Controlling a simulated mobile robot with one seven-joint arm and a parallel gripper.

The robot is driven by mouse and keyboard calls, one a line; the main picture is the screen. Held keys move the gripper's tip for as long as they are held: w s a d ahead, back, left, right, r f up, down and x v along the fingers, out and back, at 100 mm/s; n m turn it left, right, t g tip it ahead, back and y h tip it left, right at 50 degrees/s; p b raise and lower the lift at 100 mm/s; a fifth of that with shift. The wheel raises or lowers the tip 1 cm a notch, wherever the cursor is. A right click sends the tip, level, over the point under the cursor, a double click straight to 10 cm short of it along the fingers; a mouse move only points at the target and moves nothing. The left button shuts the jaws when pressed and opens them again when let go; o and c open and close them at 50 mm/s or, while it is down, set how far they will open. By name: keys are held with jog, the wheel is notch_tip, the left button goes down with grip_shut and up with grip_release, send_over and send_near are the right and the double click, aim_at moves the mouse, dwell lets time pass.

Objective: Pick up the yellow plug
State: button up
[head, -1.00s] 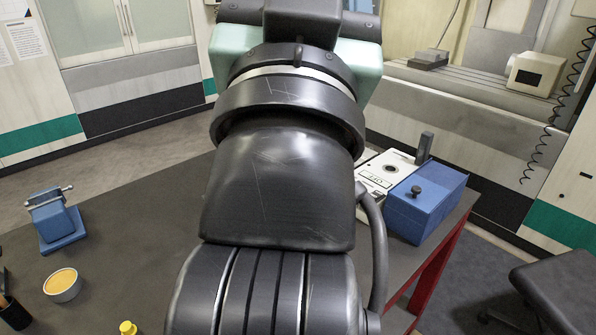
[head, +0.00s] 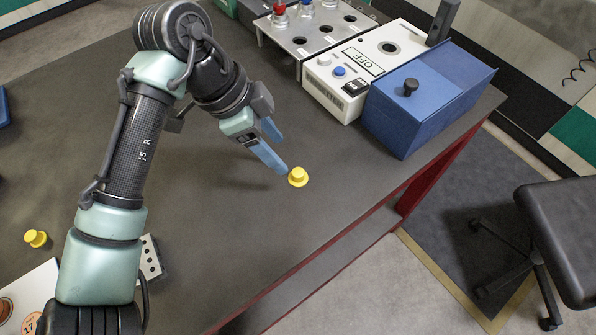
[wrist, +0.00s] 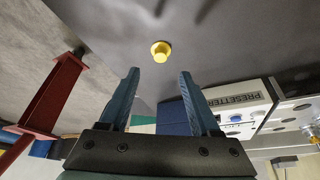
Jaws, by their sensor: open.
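A yellow plug (head: 298,177) with a wider flange stands on the dark table top near its front edge. My gripper (head: 283,157) is open with its blue fingers just to the left of this plug. In the wrist view the plug (wrist: 161,51) lies ahead of the two fingertips (wrist: 158,74), about centred between them, with nothing held. A second yellow plug (head: 35,238) sits on the table at the far left of the head view.
A blue box (head: 425,105) with a black knob stands right of the gripper, beside a white presetter (head: 338,85). A metal plate with holes (head: 310,30) is behind. A perforated block (head: 150,262) is by my arm. The table's red-framed edge and a chair (head: 560,235) lie right.

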aim_at(296, 172)
jog(key=x, duration=0.8)
jog(key=shift+f, duration=0.1)
grip_shut()
